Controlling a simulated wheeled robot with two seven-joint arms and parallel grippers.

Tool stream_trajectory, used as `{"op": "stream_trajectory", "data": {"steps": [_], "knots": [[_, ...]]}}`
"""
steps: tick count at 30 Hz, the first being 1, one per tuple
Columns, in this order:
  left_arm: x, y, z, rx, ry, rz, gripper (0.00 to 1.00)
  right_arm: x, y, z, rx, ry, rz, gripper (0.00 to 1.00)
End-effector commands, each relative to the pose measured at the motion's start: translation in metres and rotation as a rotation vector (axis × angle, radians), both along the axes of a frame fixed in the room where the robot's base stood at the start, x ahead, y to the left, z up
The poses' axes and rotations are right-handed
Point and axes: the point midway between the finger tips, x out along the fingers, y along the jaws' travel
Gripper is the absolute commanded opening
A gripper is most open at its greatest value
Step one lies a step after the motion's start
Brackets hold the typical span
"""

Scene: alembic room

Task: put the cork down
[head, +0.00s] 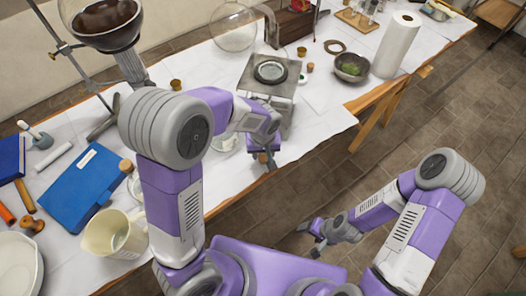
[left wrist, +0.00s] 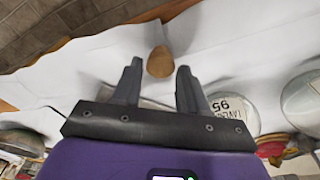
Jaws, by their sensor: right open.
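A small brown cork (left wrist: 160,62) shows between the fingertips of my left gripper (left wrist: 157,68) in the left wrist view. Gaps show between the cork and both fingers, so the gripper is open and not closed on it. In the head view the left gripper (head: 264,164) is low at the table's front edge, and the cork (head: 263,157) is partly hidden there. White table cover surrounds the cork in the wrist view; I cannot tell whether it touches the cloth. My right gripper (head: 310,236) is open and empty, over the floor in front of the table.
A metal stand with a round dish (head: 270,72) rises just behind the left gripper. A bowl (head: 351,67) and paper roll (head: 396,45) stand right.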

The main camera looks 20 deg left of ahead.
Motion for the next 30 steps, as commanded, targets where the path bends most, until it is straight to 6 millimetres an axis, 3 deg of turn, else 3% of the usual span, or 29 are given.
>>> {"op": "stream_trajectory", "data": {"steps": [3,14,17,24,30], "knots": [[0.001,0.003,-0.001,0.003,0.001,0.007,0.56,0.0,0.0,0.0,0.0,0.0,0.0,0.69],[0.001,0.004,0.006,0.003,0.0,0.009,0.56,0.0,0.0,0.005,0.0,0.0,0.0,0.69],[0.002,0.003,0.019,0.002,-0.002,0.009,0.56,0.0,0.0,0.014,0.0,0.0,0.0,0.69],[-0.005,0.0,0.075,-0.001,-0.006,0.005,0.56,0.0,0.0,0.032,0.0,0.0,0.0,0.69],[-0.01,-0.002,0.113,-0.001,-0.003,0.005,0.56,0.0,0.0,0.043,0.0,0.0,0.0,0.69]]}}
